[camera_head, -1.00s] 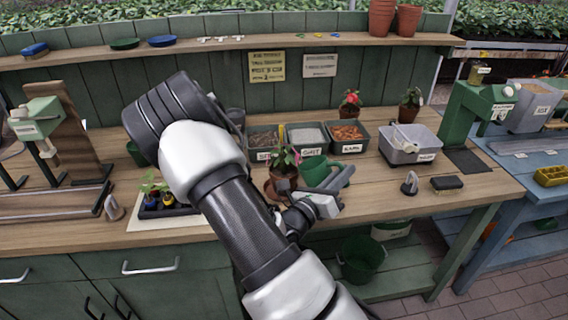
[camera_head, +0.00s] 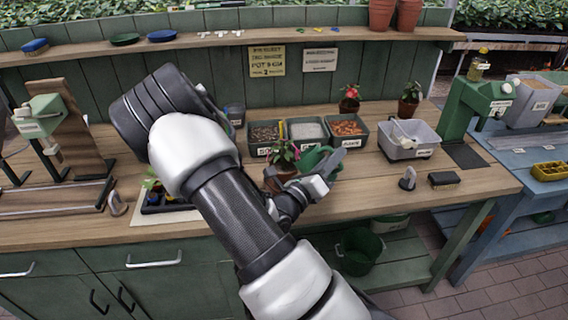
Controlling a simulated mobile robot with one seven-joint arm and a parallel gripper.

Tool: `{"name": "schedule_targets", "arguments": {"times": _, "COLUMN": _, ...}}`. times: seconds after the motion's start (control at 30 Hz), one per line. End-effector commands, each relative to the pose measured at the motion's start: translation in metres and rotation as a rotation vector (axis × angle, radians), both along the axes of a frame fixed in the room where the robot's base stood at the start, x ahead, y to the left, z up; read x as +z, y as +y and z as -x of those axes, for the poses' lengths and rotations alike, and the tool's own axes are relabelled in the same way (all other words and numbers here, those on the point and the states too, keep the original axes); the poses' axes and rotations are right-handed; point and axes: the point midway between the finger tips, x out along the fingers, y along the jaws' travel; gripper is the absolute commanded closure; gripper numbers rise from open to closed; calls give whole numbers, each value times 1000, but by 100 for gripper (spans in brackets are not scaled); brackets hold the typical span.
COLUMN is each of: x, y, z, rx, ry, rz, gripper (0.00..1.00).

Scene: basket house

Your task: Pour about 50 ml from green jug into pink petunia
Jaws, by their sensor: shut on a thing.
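The green jug (camera_head: 318,158) is held at my gripper (camera_head: 318,178) above the middle of the bench. My gripper is shut on it; the fingers are partly hidden by my wrist. The jug's left side is close to a potted plant with pink flowers (camera_head: 284,154), which stands in a terracotta pot (camera_head: 277,178) partly covered by my arm. I cannot tell whether jug and plant touch, or whether any water is flowing.
Three labelled bins (camera_head: 308,133) stand behind the jug. A grey tub (camera_head: 409,140) is to the right, with a brush (camera_head: 444,179) in front of it. A seedling tray (camera_head: 165,199) lies left of my arm.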

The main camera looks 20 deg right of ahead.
Motion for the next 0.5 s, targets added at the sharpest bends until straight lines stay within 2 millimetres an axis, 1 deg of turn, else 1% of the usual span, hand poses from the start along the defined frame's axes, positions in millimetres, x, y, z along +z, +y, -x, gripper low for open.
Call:
{"name": "schedule_targets", "arguments": {"times": 0.03, "x": 3, "y": 0, "z": -1, "rx": 0, "ry": 5, "rz": 7, "gripper": 100}}
{"name": "schedule_targets", "arguments": {"times": 0.5, "x": 14, "y": 4, "z": -7, "rx": 0, "ry": 85, "rz": 59, "gripper": 100}}
